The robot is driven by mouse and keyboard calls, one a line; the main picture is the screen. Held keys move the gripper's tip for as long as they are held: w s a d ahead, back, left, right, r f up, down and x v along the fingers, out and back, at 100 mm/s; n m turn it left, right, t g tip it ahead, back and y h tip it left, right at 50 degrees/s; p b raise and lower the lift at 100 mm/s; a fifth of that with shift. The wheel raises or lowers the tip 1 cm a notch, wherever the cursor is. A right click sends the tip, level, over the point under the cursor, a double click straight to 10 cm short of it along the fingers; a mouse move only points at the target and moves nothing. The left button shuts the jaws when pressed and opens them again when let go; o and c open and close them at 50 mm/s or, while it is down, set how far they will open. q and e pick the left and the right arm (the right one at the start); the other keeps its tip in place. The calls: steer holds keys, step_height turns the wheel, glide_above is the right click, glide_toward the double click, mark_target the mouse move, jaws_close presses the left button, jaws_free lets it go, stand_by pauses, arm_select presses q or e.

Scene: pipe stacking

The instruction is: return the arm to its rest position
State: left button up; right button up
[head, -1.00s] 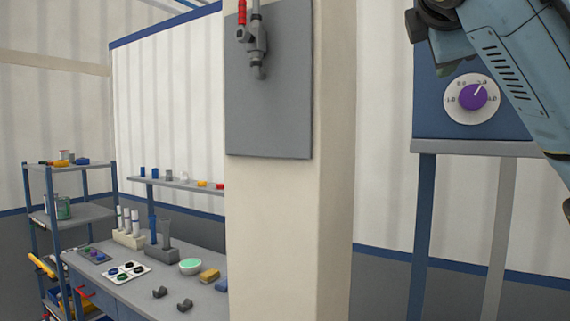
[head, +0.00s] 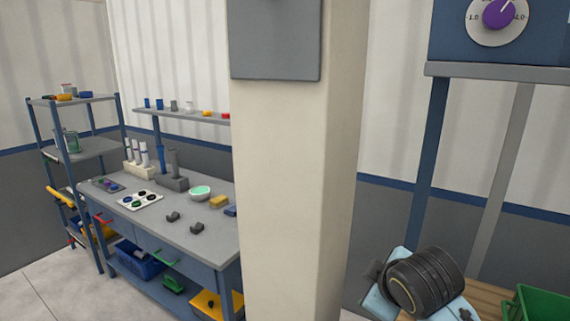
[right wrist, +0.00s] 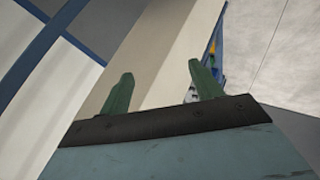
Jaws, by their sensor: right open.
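My right gripper (right wrist: 161,78) shows in the right wrist view as two green fingers standing well apart on a dark bar. It is open, with nothing held between the fingers. Behind them are a pale wall or pillar and a sliver of blue and coloured items. In the head view, part of my right arm (head: 425,280), with a black joint and light blue links, is low at the right. I cannot make out its fingers there. My left arm and left gripper are in neither view.
A pale pillar (head: 292,200) stands mid-view. Left of it are a workbench (head: 175,232) with small items and a shelf rack (head: 75,150). At right, a blue dial panel (head: 545,40) stands above a grey ledge. A green crate (head: 540,303) is low at the right, by my arm.

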steer(key=s+d+f+m+g, duration=0.2)
steer(key=s+f+m+g, duration=0.15)
steer(key=s+f, duration=0.85)
steer(key=s+d+f+m+g, duration=0.25)
steer(key=s+f+m, duration=0.4)
steer(key=s, duration=0.95)
step_height(320, 180, down, 28)
steer(key=s+n+b, duration=0.1)
steer(key=n+b, duration=0.1)
steer(key=b, duration=0.2)
steer(key=s+d+f+g+b, duration=0.1)
steer(key=s+d+f+b, duration=0.2)
steer(key=s+f, duration=1.4)
step_height(320, 180, down, 2)
steer(key=shift+f+g, duration=0.1)
steer(key=shift+g, duration=0.3)
steer(key=shift+d, duration=0.1)
steer(key=shift+c, duration=0.4)
